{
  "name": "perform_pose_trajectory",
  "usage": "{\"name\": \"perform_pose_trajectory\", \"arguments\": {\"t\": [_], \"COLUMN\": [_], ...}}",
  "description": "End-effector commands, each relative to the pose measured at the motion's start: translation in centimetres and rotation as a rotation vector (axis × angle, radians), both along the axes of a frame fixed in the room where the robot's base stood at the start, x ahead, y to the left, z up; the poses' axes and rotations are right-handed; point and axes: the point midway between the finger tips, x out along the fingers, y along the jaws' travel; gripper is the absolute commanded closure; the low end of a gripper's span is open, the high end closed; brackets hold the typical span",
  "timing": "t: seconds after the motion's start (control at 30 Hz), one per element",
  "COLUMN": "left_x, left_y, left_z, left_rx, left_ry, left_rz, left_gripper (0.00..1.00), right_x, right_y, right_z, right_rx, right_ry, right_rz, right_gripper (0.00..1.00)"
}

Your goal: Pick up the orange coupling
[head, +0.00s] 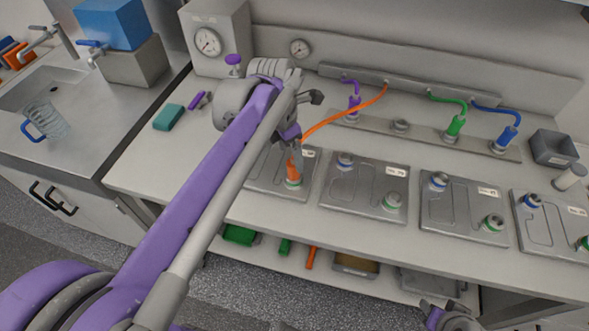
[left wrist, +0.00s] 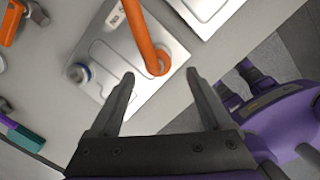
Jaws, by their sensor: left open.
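The orange coupling (head: 294,169) stands on the green-ringed port of the leftmost grey plate (head: 262,172), and its orange hose (head: 345,114) runs up to the back rail. In the left wrist view the coupling (left wrist: 156,64) shows in the picture between the tips of my left gripper (left wrist: 160,76), which is open. In the head view my left gripper (head: 296,146) is right above the coupling and partly covers it. I cannot tell whether a finger touches it. Part of my right gripper (head: 450,316) shows at the bottom edge of the head view, away from the plates.
More grey plates (head: 365,190) with ringed ports stand to the right. Purple (head: 354,103), green (head: 456,125) and blue (head: 508,136) couplings with hoses stand on the strip behind. A teal block (head: 168,117) lies left. The bench front edge is close to the plates.

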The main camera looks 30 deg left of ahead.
Motion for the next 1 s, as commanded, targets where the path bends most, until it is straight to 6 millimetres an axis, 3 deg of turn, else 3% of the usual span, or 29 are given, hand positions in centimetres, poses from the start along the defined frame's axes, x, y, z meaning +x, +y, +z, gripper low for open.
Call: {"name": "perform_pose_trajectory", "arguments": {"t": [0.27, 0.53, 0.87, 1.0], "left_x": [0.4, 1.2, 1.2, 1.2], "left_y": [-0.1, -0.2, -0.3, -0.2], "left_z": [-2.6, -6.4, -7.0, -7.0], "left_rx": [0.0, 0.0, 0.0, 0.0], "left_ry": [0.0, 0.0, 0.0, 0.0], "left_rz": [-0.002, -0.003, -0.003, -0.003], "left_gripper": [0.18, 0.18, 0.18, 0.43], "right_x": [-0.1, -0.1, -0.1, -0.1], "right_y": [0.0, 0.0, 0.0, 0.0], "right_z": [-0.2, -0.3, -0.3, -0.3], "right_rx": [0.0, 0.0, 0.0, 0.0], "right_ry": [0.001, 0.001, 0.002, 0.002], "right_rz": [0.0, 0.0, 0.0, 0.0], "right_gripper": [0.56, 0.56, 0.56, 0.56]}}
